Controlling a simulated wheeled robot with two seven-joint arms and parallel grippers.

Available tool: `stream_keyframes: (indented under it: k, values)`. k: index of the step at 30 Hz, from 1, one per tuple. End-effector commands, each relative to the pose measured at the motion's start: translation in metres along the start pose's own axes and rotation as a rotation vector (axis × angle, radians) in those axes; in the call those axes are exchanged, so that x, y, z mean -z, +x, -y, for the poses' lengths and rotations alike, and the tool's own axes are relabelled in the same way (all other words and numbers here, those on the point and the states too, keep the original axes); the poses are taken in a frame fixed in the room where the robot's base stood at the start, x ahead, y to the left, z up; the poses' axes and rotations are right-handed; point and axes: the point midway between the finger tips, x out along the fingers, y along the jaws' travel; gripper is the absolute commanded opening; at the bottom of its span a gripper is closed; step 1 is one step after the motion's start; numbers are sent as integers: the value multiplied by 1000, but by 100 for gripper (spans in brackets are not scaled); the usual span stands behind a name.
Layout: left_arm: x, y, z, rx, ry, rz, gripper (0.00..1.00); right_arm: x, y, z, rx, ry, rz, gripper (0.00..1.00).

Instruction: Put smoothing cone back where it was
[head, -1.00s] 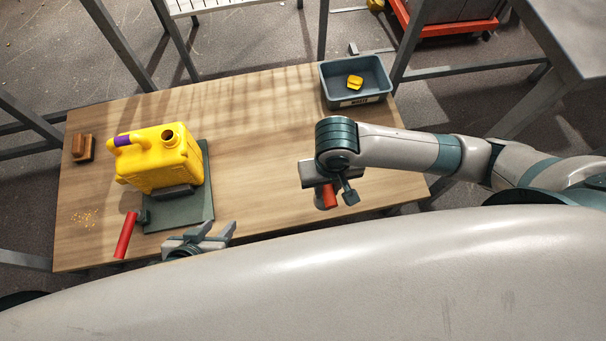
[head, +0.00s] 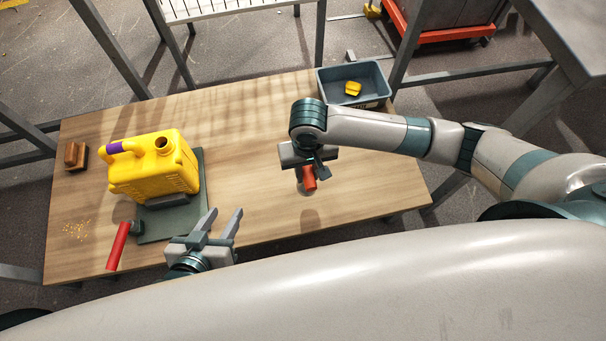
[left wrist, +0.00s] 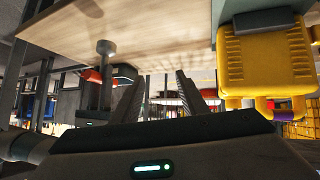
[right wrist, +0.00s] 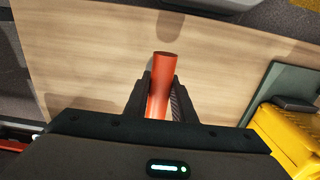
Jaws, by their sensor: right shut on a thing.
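My right gripper (head: 308,168) is shut on a red cylindrical handle (right wrist: 160,85), which shows between its fingers in the right wrist view. It is held above the table, with a shadow beneath. I take it for the smoothing cone's handle; its working end is not clearly visible. My left gripper (head: 226,212) is open and empty near the table's front edge.
A grey bin (head: 372,75) with a yellow piece (head: 353,88) stands at the table's back right corner. A brown block (head: 75,156) sits at the left edge. Yellow crumbs (head: 77,230) lie front left. The table's middle (head: 255,140) is clear.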

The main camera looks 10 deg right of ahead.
Motion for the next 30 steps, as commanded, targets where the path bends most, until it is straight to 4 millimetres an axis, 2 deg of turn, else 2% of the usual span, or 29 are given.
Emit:
stream_keyframes:
  k: [3,8,23,30]
  values:
    - [15,3,-5,-9,11,-87,40,15,10,4,-1,1,-1,0]
    - [28,3,-8,-13,19,-150,40,24,14,6,1,0,-2,0]
    - [34,3,-10,-16,23,-187,40,25,21,6,0,0,0,0]
    - [59,0,-19,-31,39,-334,40,25,43,6,-1,0,0,0]
